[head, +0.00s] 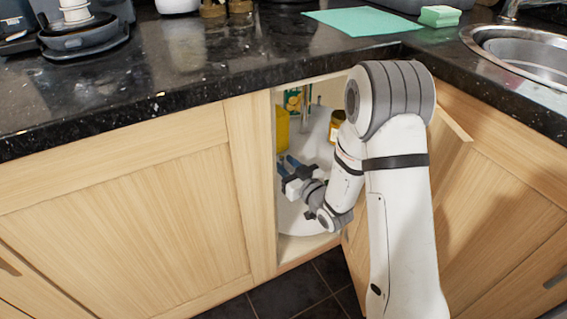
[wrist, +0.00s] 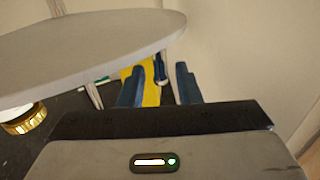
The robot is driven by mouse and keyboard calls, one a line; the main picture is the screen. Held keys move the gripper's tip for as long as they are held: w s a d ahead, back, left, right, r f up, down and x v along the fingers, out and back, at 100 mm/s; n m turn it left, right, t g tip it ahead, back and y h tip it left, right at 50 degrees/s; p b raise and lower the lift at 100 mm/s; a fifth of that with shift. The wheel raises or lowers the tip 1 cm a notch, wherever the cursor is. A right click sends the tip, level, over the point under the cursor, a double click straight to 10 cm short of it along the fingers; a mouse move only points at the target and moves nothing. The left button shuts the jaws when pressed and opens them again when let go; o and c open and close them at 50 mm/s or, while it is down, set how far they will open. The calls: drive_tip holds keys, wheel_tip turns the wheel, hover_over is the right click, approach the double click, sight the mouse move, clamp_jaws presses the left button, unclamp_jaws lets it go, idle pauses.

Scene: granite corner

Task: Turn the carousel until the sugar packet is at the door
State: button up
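The carousel (head: 316,150) is a pale round tray on a post inside the open corner cupboard. In the wrist view a pale disc of it (wrist: 85,50) spans the upper left. A yellow item (head: 282,130) stands at its left side by the door frame; I cannot tell whether it is the sugar packet. A yellow strip also shows in the wrist view (wrist: 151,88), beyond my fingers. My gripper (head: 285,168) reaches into the cupboard over the tray, its blue fingers apart. The wrist view shows the fingers (wrist: 160,88) open with nothing clearly held between them.
A gold-lidded jar (head: 336,125) stands behind my arm, and a green-and-yellow item (head: 293,101) at the back. The open door (head: 449,148) is right of my arm. The left door frame (head: 251,185) and black countertop (head: 190,65) bound the opening.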

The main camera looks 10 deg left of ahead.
drive_tip(key=shift+x, duration=1.2)
clamp_jaws()
